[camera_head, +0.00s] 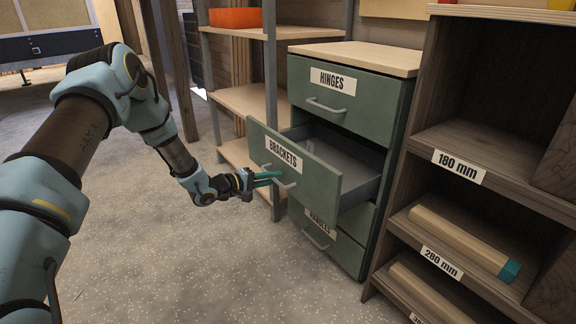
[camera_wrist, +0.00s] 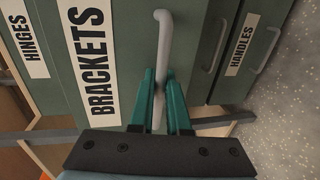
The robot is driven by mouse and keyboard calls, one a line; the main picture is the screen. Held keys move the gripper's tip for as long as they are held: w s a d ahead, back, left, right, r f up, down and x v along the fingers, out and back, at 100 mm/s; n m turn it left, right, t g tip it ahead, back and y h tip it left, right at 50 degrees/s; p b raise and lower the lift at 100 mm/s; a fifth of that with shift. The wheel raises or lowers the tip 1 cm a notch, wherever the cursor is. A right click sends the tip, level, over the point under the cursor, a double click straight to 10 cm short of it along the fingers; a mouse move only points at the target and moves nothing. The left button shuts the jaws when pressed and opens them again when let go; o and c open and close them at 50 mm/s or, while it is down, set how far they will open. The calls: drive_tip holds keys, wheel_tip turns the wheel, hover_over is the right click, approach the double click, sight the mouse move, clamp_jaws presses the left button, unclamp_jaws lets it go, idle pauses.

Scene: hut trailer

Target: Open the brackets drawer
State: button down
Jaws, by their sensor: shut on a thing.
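The brackets drawer (camera_head: 297,170) is the middle drawer of a green cabinet and stands pulled well out, with part of its grey inside showing. Its label reads BRACKETS, also in the wrist view (camera_wrist: 88,60). My gripper (camera_head: 268,178) is at the drawer's front, its teal fingers shut on the pale bar handle (camera_head: 280,180). In the wrist view the fingers (camera_wrist: 160,100) sit on both sides of the handle (camera_wrist: 163,40). What lies deep in the drawer is hidden by its front.
The hinges drawer (camera_head: 318,95) above and the handles drawer (camera_head: 325,240) below are shut. A wooden shelf unit (camera_head: 455,150) with labelled bays stands close on the right. An open shelf with an orange box (camera_head: 235,17) stands behind. The speckled floor in front is clear.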

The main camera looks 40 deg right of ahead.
drive_tip(key=shift+f+p+v, duration=0.15)
drive_tip(key=shift+p+v, duration=0.05)
drive_tip(key=shift+v, duration=0.5)
drive_tip(key=shift+f+p+v, duration=0.15)
drive_tip(key=shift+v, duration=0.55)
drive_tip(key=shift+w, duration=0.1)
drive_tip(key=c, duration=0.9)
unclamp_jaws()
drive_tip(key=shift+a, duration=0.1)
drive_tip(key=p+v, duration=0.1)
drive_tip(key=v, duration=0.9)
drive_tip(key=shift+a, duration=0.3)
drive_tip(key=shift+r, duration=0.1)
